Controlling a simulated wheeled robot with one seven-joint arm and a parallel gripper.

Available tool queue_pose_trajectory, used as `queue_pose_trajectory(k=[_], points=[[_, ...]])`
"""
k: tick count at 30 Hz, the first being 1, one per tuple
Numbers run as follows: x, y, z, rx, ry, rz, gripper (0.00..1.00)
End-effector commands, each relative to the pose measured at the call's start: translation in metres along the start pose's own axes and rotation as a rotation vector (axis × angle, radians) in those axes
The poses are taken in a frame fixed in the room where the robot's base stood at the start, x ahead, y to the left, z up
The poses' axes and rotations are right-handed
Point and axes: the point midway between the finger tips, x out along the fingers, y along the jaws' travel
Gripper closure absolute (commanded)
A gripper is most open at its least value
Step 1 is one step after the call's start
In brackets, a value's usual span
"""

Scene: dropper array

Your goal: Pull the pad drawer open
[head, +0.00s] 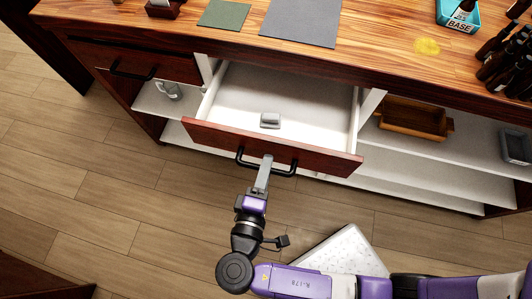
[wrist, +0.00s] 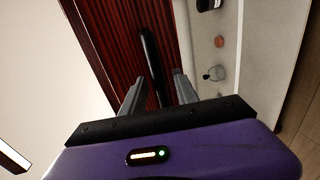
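The drawer with the dark red front (head: 320,158) stands pulled out from the cabinet, showing its white interior (head: 245,90). A small grey object (head: 270,120) lies inside it. The drawer's black bar handle (head: 284,173) is on the front; it also shows in the wrist view (wrist: 150,50). My gripper (head: 265,163) is at the handle's middle. In the wrist view my gripper's fingers (wrist: 160,82) are spread apart, with the handle between them and a visible gap on both sides. I cannot tell whether a finger touches the bar.
A second drawer (head: 150,62), closed, is at the left. Open white shelves hold a mug (head: 170,90), a wooden tray (head: 412,117) and a grey container (head: 515,146). The wooden top (head: 380,45) carries mats, a blue box (head: 457,14) and dark bottles (head: 505,60). Floor is clear at left.

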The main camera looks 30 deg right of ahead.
Motion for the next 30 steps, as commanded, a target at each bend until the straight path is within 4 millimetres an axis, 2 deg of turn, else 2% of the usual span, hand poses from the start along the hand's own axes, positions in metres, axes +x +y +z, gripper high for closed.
queue_pose_trajectory(k=[9, 15, 30], points=[[-0.049, -0.001, -0.001, 0.001, 0.005, -0.001, 0.64], [-0.07, -0.001, -0.001, 0.0, 0.004, 0.0, 0.64], [-0.074, 0.0, 0.0, 0.0, 0.001, 0.0, 0.64]])
